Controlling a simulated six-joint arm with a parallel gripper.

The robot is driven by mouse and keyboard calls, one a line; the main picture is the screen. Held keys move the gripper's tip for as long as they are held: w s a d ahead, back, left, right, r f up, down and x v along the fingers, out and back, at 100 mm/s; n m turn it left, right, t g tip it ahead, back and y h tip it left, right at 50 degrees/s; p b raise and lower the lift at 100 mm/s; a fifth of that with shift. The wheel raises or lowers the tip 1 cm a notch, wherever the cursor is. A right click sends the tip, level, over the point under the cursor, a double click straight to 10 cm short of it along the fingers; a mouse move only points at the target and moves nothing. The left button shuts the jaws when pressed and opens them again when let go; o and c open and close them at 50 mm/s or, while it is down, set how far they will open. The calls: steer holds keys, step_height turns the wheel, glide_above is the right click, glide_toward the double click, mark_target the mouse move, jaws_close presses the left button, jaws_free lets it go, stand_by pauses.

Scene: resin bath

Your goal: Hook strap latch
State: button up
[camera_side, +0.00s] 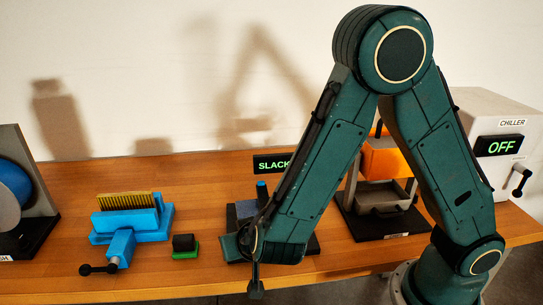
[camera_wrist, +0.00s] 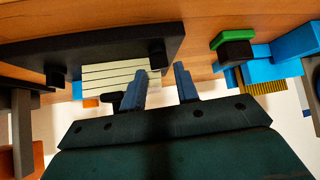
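The strap fixture stands on a black base (camera_side: 313,243) behind my forearm, which hides much of it in the side view. A dark block (camera_side: 246,209) and a blue post (camera_side: 262,190) show there, under a sign (camera_side: 271,164) reading SLACK. In the wrist view the dark base (camera_wrist: 110,45) spans the upper left, with a pale slatted piece (camera_wrist: 110,78) beside it. My gripper (camera_wrist: 162,76) has its two blue-grey fingers apart, with nothing visible gripped. The left finger overlaps the slatted piece's edge; I cannot tell whether they touch. The strap and latch are not clearly distinguishable.
A blue vise (camera_side: 122,238) with a tan comb-like piece and a black handle stands left. A black-and-green block (camera_side: 185,246) sits between it and the fixture. An orange press (camera_side: 383,158) and the chiller (camera_side: 500,110), reading OFF, stand right. Bare wood lies at the front left.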

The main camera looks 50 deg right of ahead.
steer(key=shift+x, duration=1.05)
jaws_close()
steer(key=shift+m, duration=0.3)
steer(key=shift+a+m+g+h, duration=0.1)
steer(key=shift+m+g+h, duration=0.75)
steer(key=shift+m, duration=0.35)
jaws_free()
